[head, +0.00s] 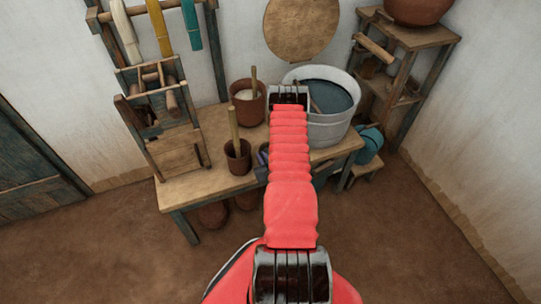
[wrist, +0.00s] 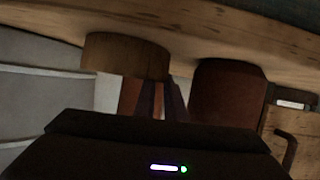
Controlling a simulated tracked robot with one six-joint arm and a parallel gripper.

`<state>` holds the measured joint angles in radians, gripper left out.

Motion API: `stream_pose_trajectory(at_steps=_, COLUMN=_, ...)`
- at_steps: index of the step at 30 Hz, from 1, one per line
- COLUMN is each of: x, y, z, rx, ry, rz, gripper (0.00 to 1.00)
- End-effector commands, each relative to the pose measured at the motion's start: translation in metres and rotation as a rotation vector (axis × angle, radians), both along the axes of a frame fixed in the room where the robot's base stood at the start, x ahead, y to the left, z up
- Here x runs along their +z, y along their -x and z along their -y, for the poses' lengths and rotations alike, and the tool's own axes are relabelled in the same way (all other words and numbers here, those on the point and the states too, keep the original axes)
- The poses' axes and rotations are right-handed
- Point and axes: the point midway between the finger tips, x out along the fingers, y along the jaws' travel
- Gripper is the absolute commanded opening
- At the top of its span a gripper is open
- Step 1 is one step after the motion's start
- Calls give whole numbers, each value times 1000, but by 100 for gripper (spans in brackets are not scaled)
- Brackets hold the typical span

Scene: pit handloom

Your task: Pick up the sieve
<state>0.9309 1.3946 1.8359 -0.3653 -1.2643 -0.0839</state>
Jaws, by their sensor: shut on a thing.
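My gripper (head: 288,97) reaches over the back of the wooden table (head: 185,190), between the clay pot and the grey tub; my red arm hides its jaws in the head view. In the wrist view, the dark body of my gripper (wrist: 160,143) fills the bottom. Just beyond it is a round, brown wooden-sided thing, which looks like the sieve (wrist: 125,55). My gripper is shut on it; the contact itself is too dark to see. I cannot tell whether the sieve is touching the table.
The ribbed tub (head: 328,132) stands close on the right. A clay pot (head: 247,108) and a clay cup (head: 238,158) with sticks stand left. A flat round wooden disc (head: 302,28) hangs on the wall. A shelf (head: 420,38) stands right, a wooden frame (head: 175,155) left.

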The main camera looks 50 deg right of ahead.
Motion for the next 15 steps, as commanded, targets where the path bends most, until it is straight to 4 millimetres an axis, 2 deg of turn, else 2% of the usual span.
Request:
stream_pose_trajectory(at_steps=9, x=-3, y=2, z=-2, rx=-2, ry=-6, rz=-5, gripper=0)
stream_pose_trajectory(at_steps=15, x=3, y=2, z=-1, rx=-1, ry=-6, rz=-5, gripper=0)
